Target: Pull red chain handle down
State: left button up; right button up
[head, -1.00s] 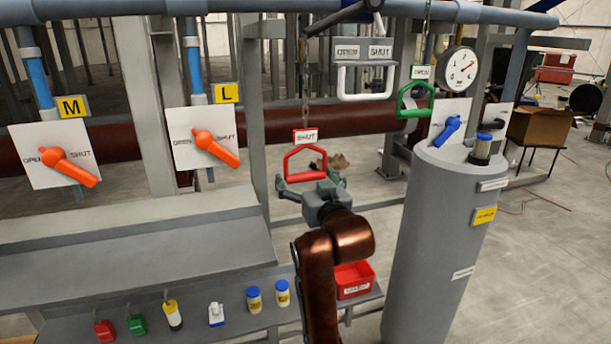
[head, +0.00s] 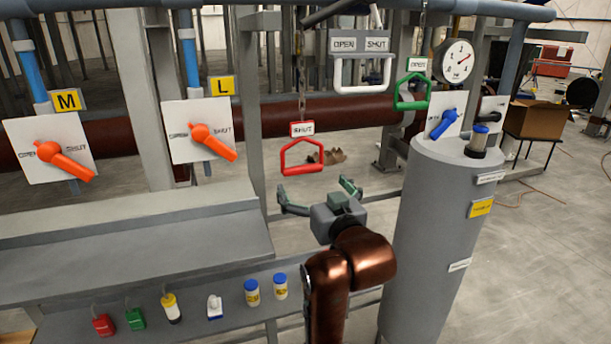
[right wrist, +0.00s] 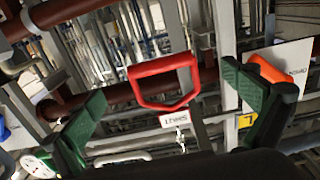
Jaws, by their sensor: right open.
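The red chain handle (head: 302,168) hangs on its chain below a red-framed SHUT tag (head: 302,129) in the head view. My right gripper (head: 318,188) is open and empty, just below and a little right of the handle, apart from it. In the right wrist view the red handle (right wrist: 165,82) shows between the two spread green fingers (right wrist: 165,95), with its SHUT tag upside down beneath it. My left gripper is not in view.
A green handle (head: 412,92) with an OPEN tag and a white handle (head: 363,80) hang to the right. A grey cylinder (head: 440,240) stands right of my right arm. A grey bench (head: 130,245) with padlocks and bottles is at left.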

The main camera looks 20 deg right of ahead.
jog(key=shift+s, duration=2.2)
jog(key=shift+f, duration=0.1)
